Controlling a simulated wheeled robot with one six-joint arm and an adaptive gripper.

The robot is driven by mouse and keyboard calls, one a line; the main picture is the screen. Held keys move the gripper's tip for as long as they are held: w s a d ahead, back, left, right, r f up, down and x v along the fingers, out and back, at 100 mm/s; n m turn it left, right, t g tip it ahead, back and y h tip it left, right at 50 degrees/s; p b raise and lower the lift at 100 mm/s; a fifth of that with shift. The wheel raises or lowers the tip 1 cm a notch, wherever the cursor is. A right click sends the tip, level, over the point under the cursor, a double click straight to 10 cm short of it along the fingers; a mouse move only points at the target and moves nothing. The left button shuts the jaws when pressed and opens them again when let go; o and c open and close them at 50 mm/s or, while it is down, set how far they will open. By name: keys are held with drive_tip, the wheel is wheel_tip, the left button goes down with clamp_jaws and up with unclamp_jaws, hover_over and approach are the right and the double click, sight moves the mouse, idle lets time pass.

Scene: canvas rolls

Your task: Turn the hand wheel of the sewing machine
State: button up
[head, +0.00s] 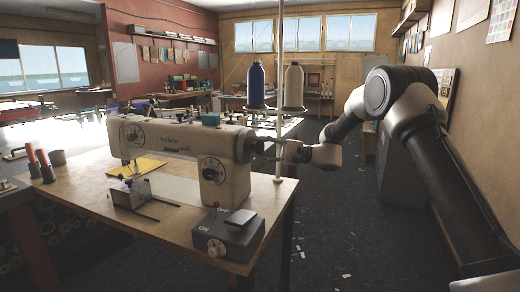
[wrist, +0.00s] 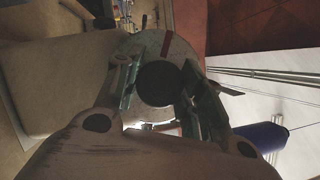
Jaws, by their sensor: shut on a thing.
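The cream sewing machine (head: 180,137) stands on the wooden table in the head view. Its hand wheel (head: 251,146) is at the right end, partly hidden by my gripper (head: 272,151). In the wrist view the hand wheel (wrist: 148,46) is a pale disc with a red mark near its top edge and a dark round hub in the middle. My gripper (wrist: 162,86) has one finger on each side of the dark hub (wrist: 160,84) and is shut on it. The finger pads' exact contact is dim.
A grey ON/OFF switch box (head: 229,234) sits at the table's front right corner. The floor right of the table is mostly open, with small scraps.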

drive_tip(key=m+t+y, duration=0.1)
drive_tip(key=m, duration=0.3)
drive_tip(key=shift+f, duration=0.1)
drive_tip(key=shift+m+t+y, duration=0.5)
drive_tip(key=shift+m+t, duration=0.7)
drive_tip(key=shift+m, duration=1.3)
drive_tip(key=o, duration=1)
drive_tip(key=shift+o, duration=0.2)
drive_tip(key=v, duration=1.2)
